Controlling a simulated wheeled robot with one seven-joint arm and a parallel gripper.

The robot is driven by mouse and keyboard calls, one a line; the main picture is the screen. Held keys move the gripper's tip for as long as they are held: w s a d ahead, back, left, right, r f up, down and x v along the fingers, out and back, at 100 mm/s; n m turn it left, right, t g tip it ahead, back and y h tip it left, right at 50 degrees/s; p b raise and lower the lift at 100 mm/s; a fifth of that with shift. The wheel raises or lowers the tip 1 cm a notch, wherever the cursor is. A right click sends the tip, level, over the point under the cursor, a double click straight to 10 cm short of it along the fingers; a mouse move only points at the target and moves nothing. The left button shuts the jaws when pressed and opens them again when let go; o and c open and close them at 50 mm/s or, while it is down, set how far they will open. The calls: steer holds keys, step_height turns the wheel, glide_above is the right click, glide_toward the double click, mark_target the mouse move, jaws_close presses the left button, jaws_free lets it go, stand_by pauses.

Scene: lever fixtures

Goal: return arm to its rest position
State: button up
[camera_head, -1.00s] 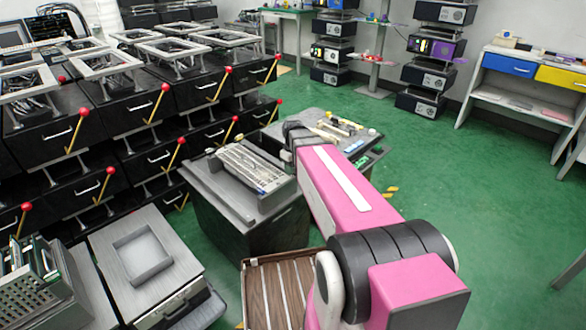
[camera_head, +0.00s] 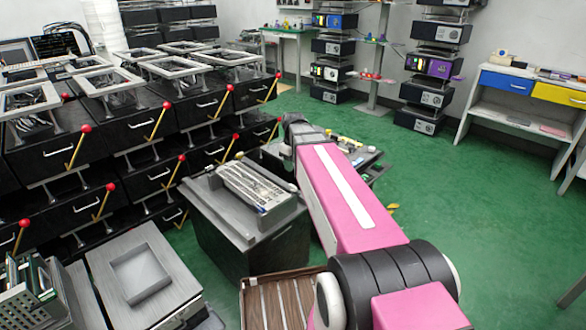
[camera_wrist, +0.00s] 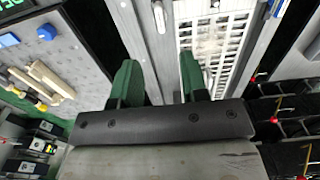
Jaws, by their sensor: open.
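My pink arm reaches forward from the lower right of the head view, and its far end hides my gripper there. In the wrist view my gripper (camera_wrist: 160,72) is open, with its two green fingers apart and nothing between them. A grey workstation (camera_head: 203,205) with a light slotted tray (camera_head: 255,188) stands just left of the arm's far end. In the wrist view the slotted tray (camera_wrist: 215,50) lies behind and to the right of the fingers. I cannot tell how far the fingertips are from it.
Black drawer units (camera_head: 60,152) with red-knobbed yellow levers (camera_head: 76,146) fill the left. A grey box with a square recess (camera_head: 140,274) and a brown slatted case (camera_head: 280,300) are near the front. A cluttered bench (camera_head: 365,160) stands behind the arm. Green floor (camera_head: 460,210) is open on the right.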

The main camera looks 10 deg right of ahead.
steer(key=s+f+m, duration=0.6)
steer(key=s+f, duration=0.7)
steer(key=s, duration=0.1)
steer(key=shift+f+m, duration=0.35)
steer(key=shift+m, duration=0.05)
stand_by(1.4)
